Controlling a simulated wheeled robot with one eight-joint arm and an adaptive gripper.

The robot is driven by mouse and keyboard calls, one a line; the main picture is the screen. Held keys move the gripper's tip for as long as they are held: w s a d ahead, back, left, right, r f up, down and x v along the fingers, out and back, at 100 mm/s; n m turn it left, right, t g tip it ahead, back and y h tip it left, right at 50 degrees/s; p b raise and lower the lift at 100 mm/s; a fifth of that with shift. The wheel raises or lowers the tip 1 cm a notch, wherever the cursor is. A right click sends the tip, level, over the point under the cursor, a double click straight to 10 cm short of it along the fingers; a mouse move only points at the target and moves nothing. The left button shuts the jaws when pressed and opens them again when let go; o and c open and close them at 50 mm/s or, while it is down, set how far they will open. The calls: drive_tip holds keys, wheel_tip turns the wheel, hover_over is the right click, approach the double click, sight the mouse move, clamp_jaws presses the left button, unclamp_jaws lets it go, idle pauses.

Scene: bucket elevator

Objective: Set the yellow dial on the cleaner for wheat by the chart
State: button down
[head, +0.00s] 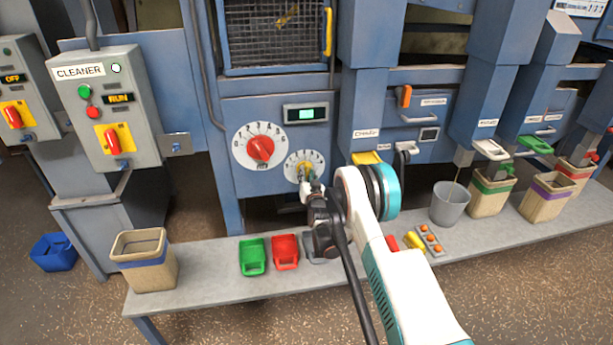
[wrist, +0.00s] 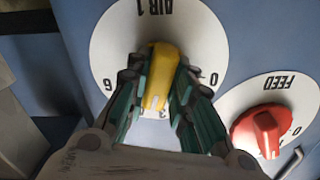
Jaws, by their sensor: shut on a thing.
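The yellow dial (wrist: 160,72) sits on a round white plate (wrist: 112,45) marked AIR 1, seen upside down in the wrist view. My gripper (wrist: 158,92) is shut on the yellow dial, one finger on each side. The figures 6 and 0 show at the plate's sides, and a partly hidden figure, perhaps 3, shows by the dial's lower end. In the head view my gripper (head: 307,188) covers much of the small plate (head: 292,164). The cleaner's control box (head: 105,105) shows RUN and a lit green lamp. No readable wheat chart is in view.
A red dial (head: 261,150) on a larger plate marked FEED (wrist: 282,82) is close beside the yellow dial. A small lit display (head: 306,113) is above. The bench (head: 205,285) below holds green and red scoops, a grey bucket (head: 450,203) and several bins.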

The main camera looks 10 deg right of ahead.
drive_tip(key=shift+m, duration=0.7)
drive_tip(key=c, duration=1.4)
unclamp_jaws()
drive_tip(key=s, duration=0.7)
drive_tip(key=shift+s, duration=0.25)
